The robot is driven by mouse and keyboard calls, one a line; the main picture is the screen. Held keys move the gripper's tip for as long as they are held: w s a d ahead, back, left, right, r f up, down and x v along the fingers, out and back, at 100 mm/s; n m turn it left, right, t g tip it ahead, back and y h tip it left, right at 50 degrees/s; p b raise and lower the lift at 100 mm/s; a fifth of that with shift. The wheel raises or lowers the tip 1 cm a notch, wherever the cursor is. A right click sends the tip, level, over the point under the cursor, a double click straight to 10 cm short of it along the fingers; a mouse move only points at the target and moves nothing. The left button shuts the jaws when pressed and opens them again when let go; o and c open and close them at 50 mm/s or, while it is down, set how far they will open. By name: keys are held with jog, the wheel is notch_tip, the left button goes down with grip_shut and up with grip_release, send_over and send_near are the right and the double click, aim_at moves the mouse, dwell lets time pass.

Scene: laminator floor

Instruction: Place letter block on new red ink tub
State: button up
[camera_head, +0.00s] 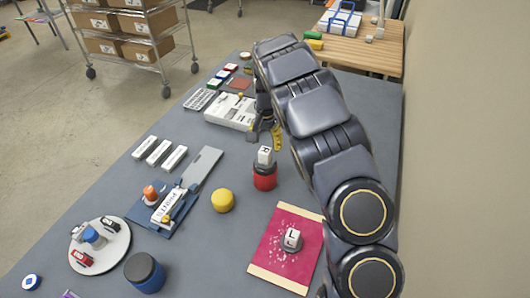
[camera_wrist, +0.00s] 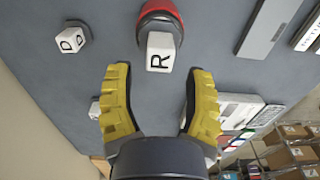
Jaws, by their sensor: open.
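A white block with the letter R (camera_wrist: 160,50) is in front of my open gripper (camera_wrist: 158,75) in the wrist view. The block sits on a red tub (camera_wrist: 160,9) with a dark rim. In the head view the white block (camera_head: 265,155) is on top of the upright red tub (camera_head: 265,182). My gripper (camera_head: 266,134) is just behind the block, partly hidden by my arm. Its yellow fingers are spread, with nothing between them. I cannot tell whether a finger touches the block.
A block marked L (camera_head: 292,236) stands on a red mat (camera_head: 262,262). A block marked D (camera_wrist: 70,39) and another white block (camera_wrist: 95,110) show in the wrist view. A yellow tub (camera_head: 222,201), a blue tub (camera_head: 145,272) and a round tray (camera_head: 118,262) stand leftward.

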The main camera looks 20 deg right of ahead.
aim_at(265, 151)
notch_tip(265, 151, up, 7)
jog(key=shift+s+f, duration=0.1)
jog(key=shift+f, duration=0.05)
jog(key=s+a+r+n, duration=0.1)
jog(key=s+a+r, duration=0.1)
jog(key=s+r, duration=0.5)
jog(key=s+a+n+g, duration=0.1)
jog(key=s+a+n, duration=0.3)
jog(key=s, duration=1)
jog(key=s+a+r+n, duration=0.1)
jog(key=s+a+n, duration=0.3)
jog(key=s, duration=1.1)
jog(key=shift+a+g, duration=0.4)
jog(key=shift+a, duration=0.2)
